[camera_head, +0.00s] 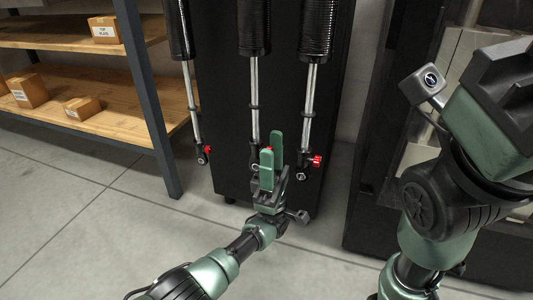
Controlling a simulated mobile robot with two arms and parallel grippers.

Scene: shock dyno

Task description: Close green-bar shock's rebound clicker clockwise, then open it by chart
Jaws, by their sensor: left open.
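Three shocks hang side by side: a left shock (190,90), a middle shock (254,95) and a right shock (310,95), each with a black spring above a silver shaft. A red clicker knob (208,149) shows on the left one and another red knob (316,160) on the right one. I see no green bar marking any shock. My left gripper (266,152) is open, its green fingers pointing up at the middle shock's lower end. A little red shows between the fingers; contact cannot be told. The right gripper's fingers are not visible.
A black panel (225,100) stands behind the shocks. A wooden shelf (115,118) with small cardboard boxes (82,107) and a dark upright post is at left. A dark-framed cabinet (385,130) is at right, partly behind my right arm. Grey tiled floor is clear at lower left.

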